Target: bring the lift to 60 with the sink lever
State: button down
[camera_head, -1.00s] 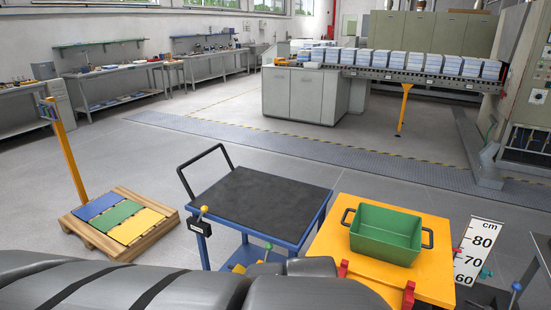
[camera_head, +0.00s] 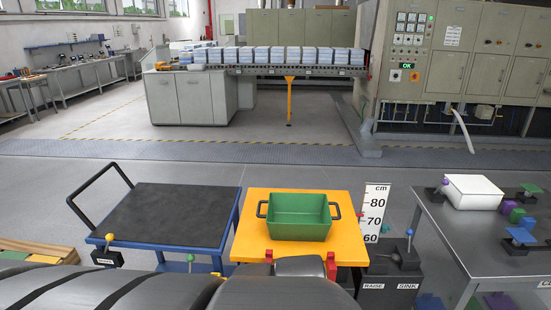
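The lift is a yellow platform (camera_head: 252,243) carrying a green bin (camera_head: 299,228) with black handles. A white cm scale (camera_head: 375,212) stands at its right edge, with 80, 70 and 60 visible. A small red mark by the scale appears to be between 80 and 70; the exact reading is too small to tell. Right of the scale is a dark control box (camera_head: 408,274) labelled RAISE and SINK. A lever with a blue knob (camera_head: 409,232) stands above the SINK label.
A blue-framed cart (camera_head: 165,213) with a lever labelled at its front stands left of the lift. A grey table (camera_head: 478,235) at right holds a white box (camera_head: 473,191) and coloured blocks. A furnace with a loaded conveyor (camera_head: 300,71) stands behind. The floor between is clear.

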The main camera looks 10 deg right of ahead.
aim_at(409, 232)
jog(key=z, duration=1.45)
